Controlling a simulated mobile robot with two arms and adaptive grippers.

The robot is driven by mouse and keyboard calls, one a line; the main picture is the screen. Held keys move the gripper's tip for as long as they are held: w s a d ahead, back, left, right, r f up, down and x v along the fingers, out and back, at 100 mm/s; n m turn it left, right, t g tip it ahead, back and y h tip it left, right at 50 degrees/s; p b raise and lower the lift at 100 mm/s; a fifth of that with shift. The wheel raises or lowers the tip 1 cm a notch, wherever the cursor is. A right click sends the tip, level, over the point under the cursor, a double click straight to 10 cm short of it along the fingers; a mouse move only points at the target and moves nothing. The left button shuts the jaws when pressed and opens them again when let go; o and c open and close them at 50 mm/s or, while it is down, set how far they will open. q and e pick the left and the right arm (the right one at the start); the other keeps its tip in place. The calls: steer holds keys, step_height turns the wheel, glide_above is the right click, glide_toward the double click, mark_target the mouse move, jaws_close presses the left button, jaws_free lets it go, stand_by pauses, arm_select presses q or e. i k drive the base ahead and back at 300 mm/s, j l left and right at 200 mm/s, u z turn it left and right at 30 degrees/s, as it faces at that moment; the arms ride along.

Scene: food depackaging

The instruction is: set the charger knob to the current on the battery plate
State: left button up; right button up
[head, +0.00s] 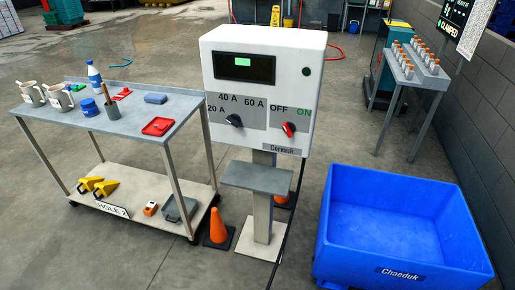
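The charger (275,62) is a white box on a post in the middle of the head view. Its front has a dark display with a small green lit area (234,66). A black knob (234,120) sits on a grey panel among the marks 20 A, 40 A and 60 A; its exact setting is too small to tell. A red knob (289,129) sits below the marks OFF and ON. No battery plate with a readable current shows. Neither of my grippers is in view.
A grey cart (165,110) with bottles, mugs and tools stands left. A blue bin (400,205) stands front right. Orange cones (218,228) and a small grey shelf (257,178) are by the charger post. A rack (412,70) with several small bottles stands back right.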

mark_target(234, 119)
steer(key=u, duration=4.2)
steer(key=z, duration=0.5)
steer(key=l+z, duration=0.1)
steer(key=z, duration=0.85)
steer(key=i+z, duration=0.1)
steer(key=z, duration=0.85)
steer(key=i+z, duration=0.25)
steer(key=z, duration=0.15)
steer(key=i+j+z, duration=0.15)
steer(key=z, duration=0.25)
steer(key=i+j+z, duration=0.2)
steer(key=z, duration=0.2)
steer(key=i+j+z, duration=0.2)
steer(key=z, duration=0.2)
